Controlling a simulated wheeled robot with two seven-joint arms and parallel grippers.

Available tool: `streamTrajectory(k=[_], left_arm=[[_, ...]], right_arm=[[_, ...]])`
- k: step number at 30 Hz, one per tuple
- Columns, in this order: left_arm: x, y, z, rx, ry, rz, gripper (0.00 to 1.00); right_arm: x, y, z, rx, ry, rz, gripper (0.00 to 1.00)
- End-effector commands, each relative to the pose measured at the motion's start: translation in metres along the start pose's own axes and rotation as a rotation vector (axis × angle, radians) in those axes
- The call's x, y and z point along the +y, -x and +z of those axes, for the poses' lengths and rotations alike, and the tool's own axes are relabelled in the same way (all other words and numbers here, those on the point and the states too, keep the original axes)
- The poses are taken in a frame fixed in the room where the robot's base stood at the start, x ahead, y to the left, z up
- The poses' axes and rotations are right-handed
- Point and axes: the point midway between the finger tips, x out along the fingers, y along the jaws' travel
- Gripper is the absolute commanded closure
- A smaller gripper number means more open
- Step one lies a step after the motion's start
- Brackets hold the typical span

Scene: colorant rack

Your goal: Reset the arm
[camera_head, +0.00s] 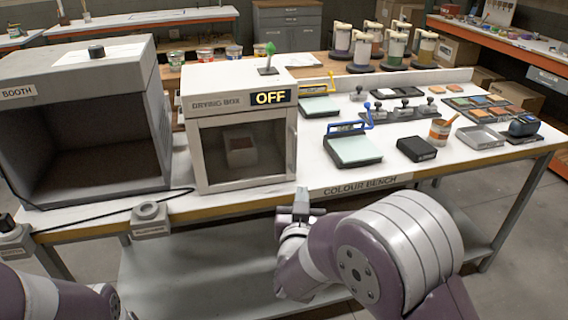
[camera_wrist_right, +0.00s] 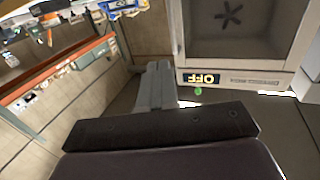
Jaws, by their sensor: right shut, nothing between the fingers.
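My right arm comes in from the lower right of the head view. Its gripper (camera_head: 301,203) is at the front edge of the colour bench, just right of and in front of the drying box (camera_head: 240,185). The gripper is shut and empty. The right wrist view shows the shut fingers (camera_wrist_right: 156,85) in the middle, with the drying box (camera_wrist_right: 186,60) beyond at the upper right, its OFF sign upside down. At the lower left of the head view, part of my left arm shows; its gripper is out of view.
The grey booth (camera_head: 85,135) stands left of the drying box. Dispensers (camera_head: 362,52) stand behind. A cable crosses the front left.

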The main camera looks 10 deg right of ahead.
Motion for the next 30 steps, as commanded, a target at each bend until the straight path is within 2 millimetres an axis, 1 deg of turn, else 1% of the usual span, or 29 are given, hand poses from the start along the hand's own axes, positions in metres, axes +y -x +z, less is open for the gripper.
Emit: streamTrajectory(k=[2,4,5,6,7,8,9,11,12,14,15,17,18,19,21,30], left_arm=[[0.0,0.0,0.0,0.0,0.0,0.0,1.0],[0.0,0.0,0.0,0.0,0.0,0.0,1.0],[0.0,0.0,0.0,0.0,0.0,0.0,1.0],[0.0,0.0,0.0,0.0,0.0,0.0,1.0],[0.0,0.001,0.0,0.0,0.0,0.0,1.0],[0.0,0.006,-0.001,0.0,0.0,0.0,1.0],[0.0,0.015,-0.002,0.0,0.0,0.0,1.0],[0.0,0.029,-0.004,0.0,0.0,0.0,1.0],[0.0,0.04,-0.005,0.0,0.0,0.0,1.0],[0.0,0.055,-0.007,0.0,0.0,0.0,1.0],[0.0,0.065,-0.008,0.0,0.0,0.0,1.0],[0.0,0.077,-0.009,0.001,0.0,0.0,1.0],[0.0,0.086,-0.011,0.0,0.0,0.0,1.0],[0.0,0.091,-0.011,0.001,0.0,0.0,1.0],[0.0,0.093,-0.011,0.001,0.0,0.0,1.0],[0.0,0.089,-0.011,0.0,0.0,0.0,1.0]], right_arm=[[-0.001,0.001,0.004,-0.019,-0.011,-0.006,1.0],[-0.01,0.003,0.024,-0.114,-0.024,-0.049,1.0],[-0.015,0.008,0.039,-0.185,-0.022,-0.084,1.0],[-0.026,0.018,0.062,-0.31,-0.019,-0.148,1.0],[-0.034,0.03,0.077,-0.415,-0.01,-0.201,1.0],[-0.038,0.045,0.088,-0.53,0.002,-0.25,1.0],[-0.038,0.068,0.099,-0.69,0.028,-0.304,1.0],[-0.025,0.108,0.106,-0.925,0.081,-0.355,1.0],[-0.01,0.135,0.104,-1.071,0.125,-0.37,1.0],[0.018,0.172,0.093,-1.263,0.191,-0.365,1.0],[0.037,0.191,0.082,-1.356,0.23,-0.351,1.0],[0.061,0.209,0.064,-1.444,0.27,-0.324,1.0],[0.072,0.211,0.051,-1.459,0.28,-0.309,1.0],[0.076,0.208,0.043,-1.445,0.274,-0.299,1.0],[0.08,0.201,0.036,-1.43,0.248,-0.278,1.0],[0.081,0.2,0.041,-1.429,0.239,-0.271,1.0]])
